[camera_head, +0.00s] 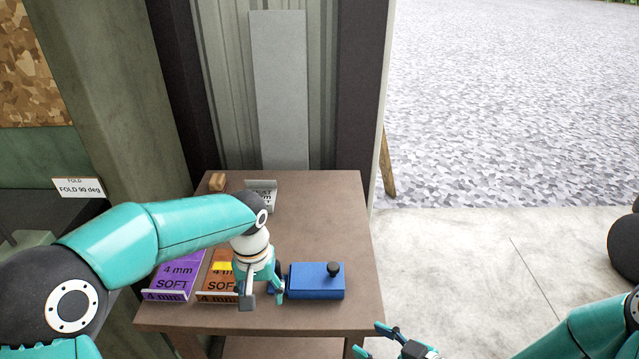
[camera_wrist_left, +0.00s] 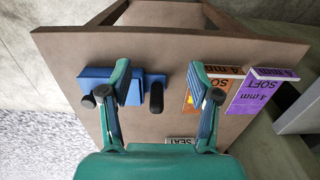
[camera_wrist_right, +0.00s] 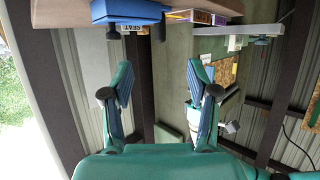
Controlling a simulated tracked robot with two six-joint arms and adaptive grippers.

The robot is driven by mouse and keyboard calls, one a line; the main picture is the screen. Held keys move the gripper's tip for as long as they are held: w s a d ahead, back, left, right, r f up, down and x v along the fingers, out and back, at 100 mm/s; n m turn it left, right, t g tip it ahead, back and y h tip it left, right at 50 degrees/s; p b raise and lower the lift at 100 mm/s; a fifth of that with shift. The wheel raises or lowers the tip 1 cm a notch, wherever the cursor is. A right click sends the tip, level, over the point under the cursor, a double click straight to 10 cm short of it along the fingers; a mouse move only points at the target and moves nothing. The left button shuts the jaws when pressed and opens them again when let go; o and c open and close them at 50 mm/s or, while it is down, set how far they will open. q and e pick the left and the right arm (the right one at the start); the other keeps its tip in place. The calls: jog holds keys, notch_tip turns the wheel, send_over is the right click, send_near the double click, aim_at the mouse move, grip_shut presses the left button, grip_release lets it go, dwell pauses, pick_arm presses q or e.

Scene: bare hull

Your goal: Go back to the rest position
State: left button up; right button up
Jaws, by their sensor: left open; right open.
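My left gripper (camera_head: 262,288) is over the front part of a brown table (camera_head: 310,200), just left of a blue box (camera_head: 315,285) with a black knob. In the left wrist view its fingers (camera_wrist_left: 160,85) are spread, with nothing held between them; a black handle and part of the blue box (camera_wrist_left: 137,92) show in the gap below. My right gripper (camera_head: 395,342) is low in the head view, off the table's front right corner. In the right wrist view its fingers (camera_wrist_right: 160,80) are apart and empty.
A purple 4 mm SOFT block (camera_head: 172,275) and an orange one (camera_head: 215,275) lie left of my left gripper. A FOLD sign (camera_head: 78,187) is far left.

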pick_arm(q)
jog(key=s+a+f+n+g+h+b, duration=0.1)
jog(key=s+a+f+g, duration=0.15)
jog(key=s+f, duration=0.5)
jog(key=s+a+f+n+g, duration=0.1)
jog(key=s+a+f+g, duration=0.2)
jog(key=f, duration=0.7)
pick_arm(e)
jog(key=s+a+f+m+g+h, duration=0.2)
jog(key=s+f+m+g, duration=0.15)
jog(key=f, duration=0.95)
pick_arm(q)
jog(key=s+d+f+t+h, duration=0.3)
jog(key=s+d+f+t, duration=0.2)
jog(key=s+f, duration=0.4)
jog(key=shift+s+f+t+b, duration=0.2)
jog(key=shift+s+t+b, duration=0.2)
jog(key=shift+s, duration=0.55)
pick_arm(e)
jog(key=s+d+f+m+g+h, duration=0.3)
jog(key=s+f+m+g, duration=0.2)
jog(key=s+f+m, duration=0.2)
jog(key=shift+s+d+f+h, duration=0.3)
jog(key=shift+s+f, duration=0.5)
jog(key=shift+s, duration=0.6)
jog(key=shift+m+g, duration=0.25)
